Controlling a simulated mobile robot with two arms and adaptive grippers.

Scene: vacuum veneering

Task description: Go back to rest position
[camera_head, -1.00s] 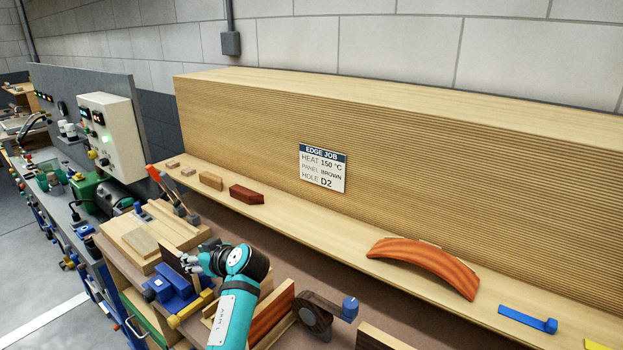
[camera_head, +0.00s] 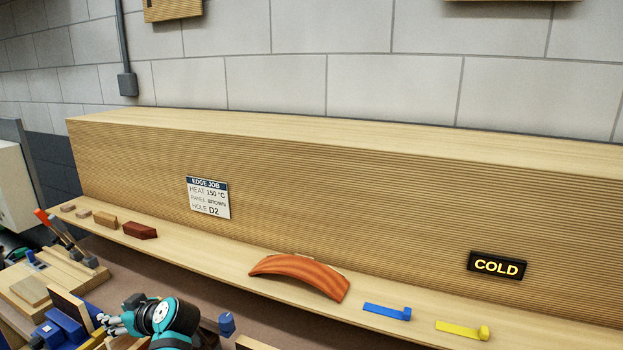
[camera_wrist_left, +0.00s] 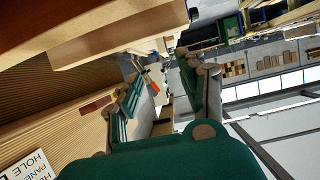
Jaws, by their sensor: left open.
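My left gripper (camera_head: 108,322) is at the lower left of the head view, on my teal and black arm. It is just right of a dark brown panel (camera_head: 73,306) that stands upright at a blue vise (camera_head: 60,332). In the head view I cannot tell whether the fingers touch the panel. In the left wrist view the gripper's two green fingers (camera_wrist_left: 166,90) are spread apart, with nothing held between them. My right gripper is in neither view.
A long wooden shelf (camera_head: 215,247) holds small wood blocks, a curved red-brown piece (camera_head: 300,276), a blue tool (camera_head: 386,311) and a yellow tool (camera_head: 462,330). A job card (camera_head: 208,198) and a COLD sign (camera_head: 497,265) are on the ribbed backing. Wooden pieces crowd the bench by my arm.

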